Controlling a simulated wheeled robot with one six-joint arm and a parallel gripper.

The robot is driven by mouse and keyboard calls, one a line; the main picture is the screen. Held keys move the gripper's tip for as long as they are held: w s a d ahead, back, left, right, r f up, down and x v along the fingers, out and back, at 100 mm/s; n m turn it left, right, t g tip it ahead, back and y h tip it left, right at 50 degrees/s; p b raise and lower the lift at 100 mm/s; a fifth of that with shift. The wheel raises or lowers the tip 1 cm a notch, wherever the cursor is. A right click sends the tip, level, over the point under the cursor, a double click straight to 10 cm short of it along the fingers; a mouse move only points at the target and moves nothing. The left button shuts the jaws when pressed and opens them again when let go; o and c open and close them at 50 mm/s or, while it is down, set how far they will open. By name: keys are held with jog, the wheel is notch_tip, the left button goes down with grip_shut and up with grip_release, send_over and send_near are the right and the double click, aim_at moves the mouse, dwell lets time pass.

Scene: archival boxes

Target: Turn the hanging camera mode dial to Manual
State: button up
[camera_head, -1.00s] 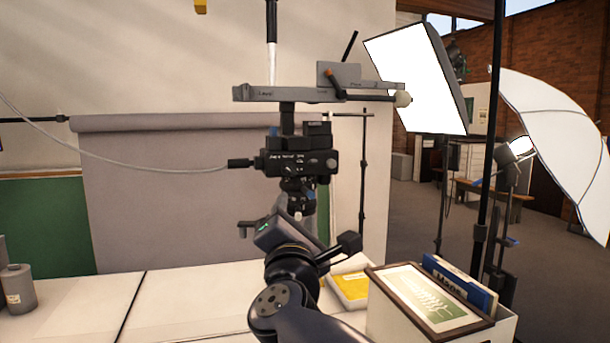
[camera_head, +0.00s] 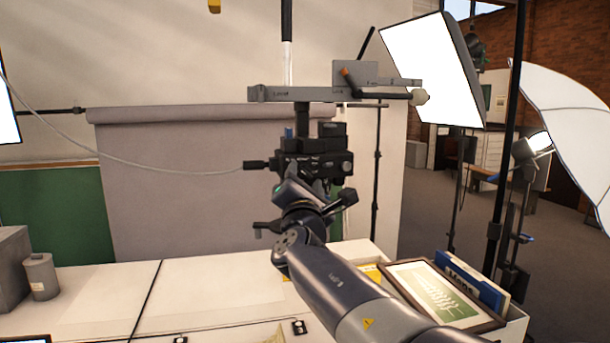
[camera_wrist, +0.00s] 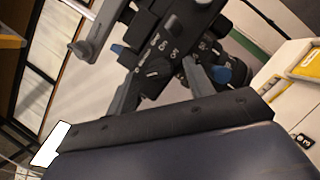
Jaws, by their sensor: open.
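The black hanging camera (camera_head: 325,142) hangs from a grey horizontal rail (camera_head: 300,94) in the head view, with a cable running left from it. My gripper (camera_head: 305,185) is raised in front of the camera's lower part and hides some of it. In the wrist view the camera (camera_wrist: 175,22) fills the upper middle, tilted. A dark mode dial (camera_wrist: 153,75) with a white mark lies between my open gripper fingers (camera_wrist: 157,72), with small white labels around it. The labels are too small to read. I cannot tell whether the fingers touch the dial.
A white table (camera_head: 215,285) lies below, with a grey canister (camera_head: 40,276) at left. A framed picture (camera_head: 440,290) and a blue box (camera_head: 470,284) stand in a white box at right. A softbox (camera_head: 430,70), a white umbrella (camera_head: 565,125) and stands occupy the right.

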jog(key=c, duration=1)
jog(key=shift+m, duration=0.5)
jog(key=m+h, duration=0.1)
jog(key=m, duration=0.1)
jog(key=m+g+b, duration=0.1)
jog(key=m, duration=0.1)
jog(key=shift+a+r+h, duration=0.15)
jog(key=shift+r+h, duration=0.05)
jog(key=shift+h, duration=0.2)
jog(key=m+g, duration=0.1)
jog(key=m, duration=0.2)
jog(key=m+g, duration=0.1)
jog(key=m, duration=0.1)
jog(key=shift+r+m+h, duration=0.2)
jog(key=shift+m+h, duration=0.1)
jog(key=shift+m, duration=0.1)
jog(key=o, duration=1)
